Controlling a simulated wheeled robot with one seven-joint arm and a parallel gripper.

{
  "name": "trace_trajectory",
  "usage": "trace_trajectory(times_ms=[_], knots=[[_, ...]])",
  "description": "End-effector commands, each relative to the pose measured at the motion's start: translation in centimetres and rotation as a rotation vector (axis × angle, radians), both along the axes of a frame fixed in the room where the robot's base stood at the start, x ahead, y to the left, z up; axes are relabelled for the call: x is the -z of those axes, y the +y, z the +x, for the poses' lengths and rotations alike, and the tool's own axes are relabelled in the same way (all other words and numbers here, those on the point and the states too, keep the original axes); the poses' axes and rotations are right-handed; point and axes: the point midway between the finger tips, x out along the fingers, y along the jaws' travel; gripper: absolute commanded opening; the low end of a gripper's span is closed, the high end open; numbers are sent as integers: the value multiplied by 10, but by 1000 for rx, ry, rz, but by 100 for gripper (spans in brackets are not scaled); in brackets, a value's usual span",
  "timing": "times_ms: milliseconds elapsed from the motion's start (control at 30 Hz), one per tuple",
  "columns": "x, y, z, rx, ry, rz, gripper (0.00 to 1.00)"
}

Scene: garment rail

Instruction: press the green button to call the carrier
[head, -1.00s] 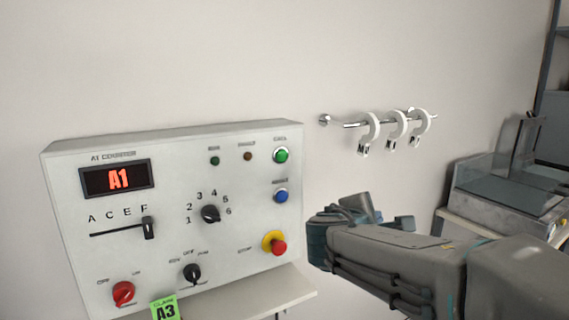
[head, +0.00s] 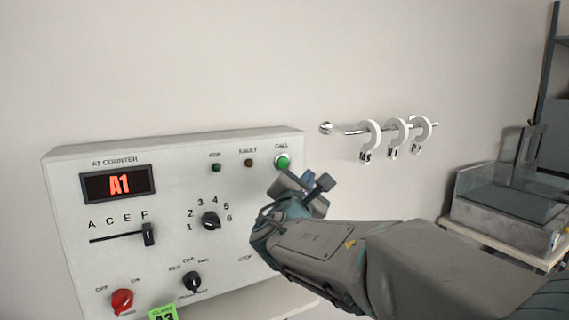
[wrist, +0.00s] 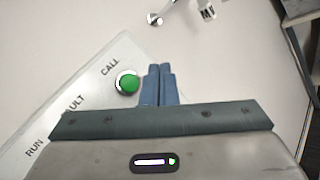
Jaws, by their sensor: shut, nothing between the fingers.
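The green button (head: 282,161), labelled CALL, sits at the upper right of the white control panel (head: 120,255). In the wrist view the green button (wrist: 128,83) shows just left of the fingertips, in a metal ring. My gripper (head: 318,184) is in front of the panel's right side, below and right of the green button in the head view. In the wrist view my gripper (wrist: 160,68) has its two blue fingers together with nothing between them. I cannot tell the exact gap between the fingertips and the panel; the button's face is uncovered.
A wall rail with white hooks (head: 372,135) is to the right, and a glass-sided box (head: 510,195) stands at far right.

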Motion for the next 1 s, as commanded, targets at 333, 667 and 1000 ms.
trace_trajectory(times_ms=[333, 667, 1000], knots=[[-3, 27, 39, -1, 2, -3, 0], [0, 44, 65, 1, -1, 0, 0], [0, 46, 67, 0, 0, 0, 0]])
